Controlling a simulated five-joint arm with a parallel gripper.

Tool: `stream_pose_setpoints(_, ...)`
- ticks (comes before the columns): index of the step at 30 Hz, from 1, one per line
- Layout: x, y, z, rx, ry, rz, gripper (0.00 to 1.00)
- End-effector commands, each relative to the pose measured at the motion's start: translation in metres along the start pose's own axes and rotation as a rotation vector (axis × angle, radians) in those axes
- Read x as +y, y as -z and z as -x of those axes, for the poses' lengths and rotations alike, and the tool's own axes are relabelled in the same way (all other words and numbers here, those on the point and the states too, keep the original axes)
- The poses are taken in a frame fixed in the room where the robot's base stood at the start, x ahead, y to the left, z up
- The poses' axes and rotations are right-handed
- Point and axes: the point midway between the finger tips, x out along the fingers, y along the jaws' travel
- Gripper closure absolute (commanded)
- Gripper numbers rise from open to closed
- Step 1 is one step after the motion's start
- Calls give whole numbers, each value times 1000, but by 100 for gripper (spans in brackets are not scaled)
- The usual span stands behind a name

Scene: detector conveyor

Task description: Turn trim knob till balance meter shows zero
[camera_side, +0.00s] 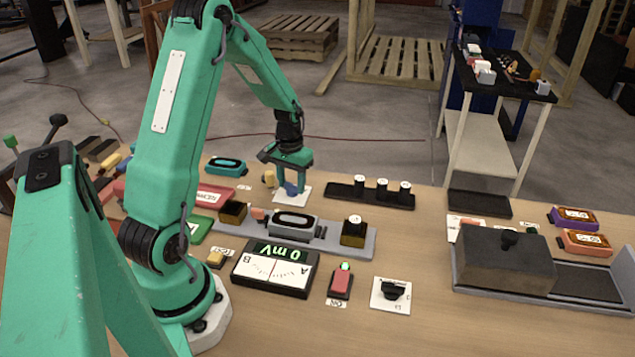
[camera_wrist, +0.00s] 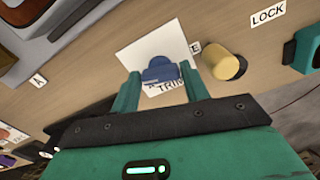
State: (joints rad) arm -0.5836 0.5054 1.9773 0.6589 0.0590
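The trim knob (camera_wrist: 160,71) is blue and sits on a white plate (camera_wrist: 150,42) whose label partly reads TRIM in the wrist view. In the side view the knob (camera_side: 291,189) is low between my fingers. My gripper (camera_wrist: 160,68) is over it, with one finger on each side. The fingers stand apart and seem to leave narrow gaps at the knob; contact is hard to make out. The balance meter (camera_side: 275,270) stands at the front, upside down in the side view. Its green digits read 0 mV. Its needle is too small to read.
A yellow knob (camera_wrist: 225,64) stands close beside the plate, near the right finger in the wrist view. A rail with a grey detector unit (camera_side: 293,224) lies in front. A black tray with weights (camera_side: 370,195) is to the right. A large grey block (camera_side: 505,262) stands at far right.

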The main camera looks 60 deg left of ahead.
Motion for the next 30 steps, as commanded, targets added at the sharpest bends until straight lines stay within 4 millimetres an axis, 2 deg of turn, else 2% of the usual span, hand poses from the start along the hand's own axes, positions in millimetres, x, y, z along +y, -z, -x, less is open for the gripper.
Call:
stream_pose_setpoints(1,0,1,1,2,0,-1,45)
stream_pose_setpoints(3,0,1,1,2,0,-1,35)
stream_pose_setpoints(17,0,0,6,1,0,-1,35)
stream_pose_setpoints(23,0,1,26,4,0,-1,35)
stream_pose_setpoints(30,0,1,58,5,0,-1,35)
